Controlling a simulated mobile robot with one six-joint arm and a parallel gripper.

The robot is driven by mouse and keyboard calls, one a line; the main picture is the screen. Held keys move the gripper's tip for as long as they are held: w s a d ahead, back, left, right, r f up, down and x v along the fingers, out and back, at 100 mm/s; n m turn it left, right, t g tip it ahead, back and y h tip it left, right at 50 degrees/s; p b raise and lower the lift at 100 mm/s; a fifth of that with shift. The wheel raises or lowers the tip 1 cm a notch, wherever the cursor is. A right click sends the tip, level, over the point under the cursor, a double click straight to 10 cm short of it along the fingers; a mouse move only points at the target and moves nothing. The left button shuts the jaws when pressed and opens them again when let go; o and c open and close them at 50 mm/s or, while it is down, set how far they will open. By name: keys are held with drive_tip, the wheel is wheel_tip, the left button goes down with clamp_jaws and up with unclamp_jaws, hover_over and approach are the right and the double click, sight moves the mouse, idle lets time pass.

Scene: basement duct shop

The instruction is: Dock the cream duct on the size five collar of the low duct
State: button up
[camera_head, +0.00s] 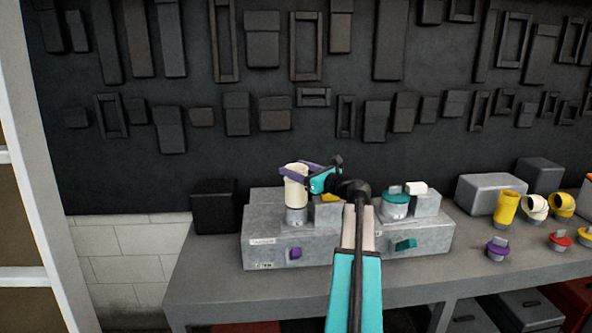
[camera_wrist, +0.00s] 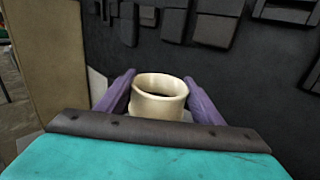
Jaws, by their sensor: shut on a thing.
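The cream duct (camera_head: 296,186) is a short upright tube with an open top. My gripper (camera_head: 297,172) has its purple fingers closed around the duct's upper part; in the wrist view the duct (camera_wrist: 160,97) sits between both fingers. The duct stands directly above a round metal collar (camera_head: 296,214) on the left of the low grey duct (camera_head: 330,243). Its lower edge looks to meet the collar, but I cannot tell whether it is seated over it. No size number on the collar is readable.
A teal-capped collar (camera_head: 395,204) and a white-topped block (camera_head: 416,188) are on the low duct's right part. A black box (camera_head: 214,206) stands to its left. Yellow duct (camera_head: 506,208), purple cap (camera_head: 497,248) and red cap (camera_head: 560,241) stand on the bench at right.

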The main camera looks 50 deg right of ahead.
drive_tip(key=shift+f, duration=0.55)
idle(0.9)
drive_tip(key=o, duration=1.3)
drive_tip(key=shift+s, duration=0.1)
drive_tip(key=s+p, duration=0.1)
drive_tip(key=s, duration=1)
drive_tip(key=shift+f, duration=0.1)
idle(1.0)
